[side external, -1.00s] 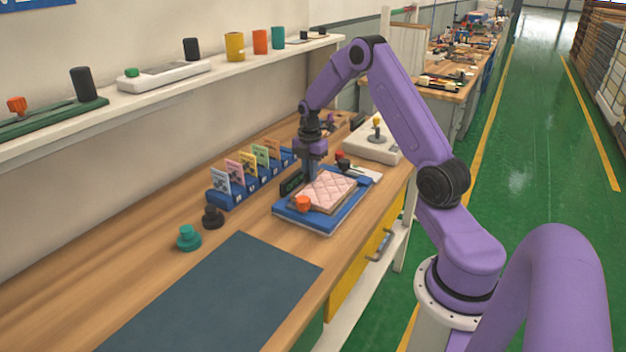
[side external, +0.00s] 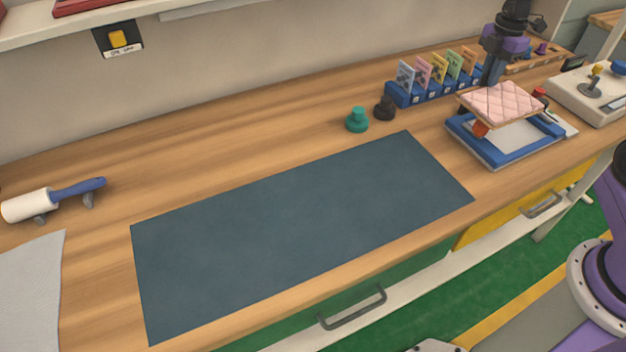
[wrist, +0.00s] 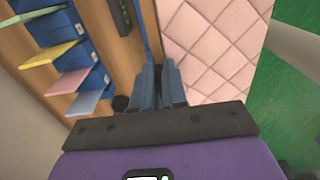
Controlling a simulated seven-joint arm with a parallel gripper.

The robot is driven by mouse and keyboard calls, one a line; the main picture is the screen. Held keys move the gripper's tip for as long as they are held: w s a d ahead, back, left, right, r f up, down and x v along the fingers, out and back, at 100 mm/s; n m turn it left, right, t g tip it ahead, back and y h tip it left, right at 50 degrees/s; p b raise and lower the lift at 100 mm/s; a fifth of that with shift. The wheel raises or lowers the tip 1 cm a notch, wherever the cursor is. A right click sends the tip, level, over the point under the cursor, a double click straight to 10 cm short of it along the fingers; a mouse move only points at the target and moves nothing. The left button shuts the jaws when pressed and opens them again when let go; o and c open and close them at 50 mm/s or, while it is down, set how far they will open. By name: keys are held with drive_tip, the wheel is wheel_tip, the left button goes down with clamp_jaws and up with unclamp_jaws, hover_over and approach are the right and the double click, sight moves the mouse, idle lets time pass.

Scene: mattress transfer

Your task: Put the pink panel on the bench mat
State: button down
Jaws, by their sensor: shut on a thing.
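The pink quilted panel (side external: 503,103) is held level above a blue-edged tray (side external: 497,152), with a visible gap between them. It also shows in the wrist view (wrist: 215,45), to the right of the fingers. My gripper (side external: 491,80) points down at the panel's back edge and is shut on it; in the wrist view the fingers (wrist: 161,86) meet at the panel's left edge. The exact grip contact is hidden. The dark blue-grey bench mat (side external: 300,228) lies flat and bare on the bench, left of the tray.
A teal knob (side external: 357,120) and a black knob (side external: 384,108) stand between the mat and a blue card rack (side external: 432,90). An orange piece (side external: 480,129) is at the tray's left. A joystick box (side external: 592,95) stands right. A lint roller (side external: 52,200) lies far left.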

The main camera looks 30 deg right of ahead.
drive_tip(key=s+a, duration=0.7)
drive_tip(key=a, duration=0.5)
drive_tip(key=s+a, duration=0.7)
drive_tip(key=a, duration=0.5)
drive_tip(key=w+f, duration=0.2)
drive_tip(key=w, duration=0.2)
drive_tip(key=w+a+f, duration=0.1)
drive_tip(key=w+f, duration=0.2)
drive_tip(key=w, duration=0.1)
drive_tip(key=w+a+f, duration=0.1)
drive_tip(key=w+f, duration=0.2)
drive_tip(key=w, duration=0.2)
drive_tip(key=shift+w+a+f, duration=0.1)
drive_tip(key=shift+w+f, duration=0.35)
drive_tip(key=shift+f, duration=1.65)
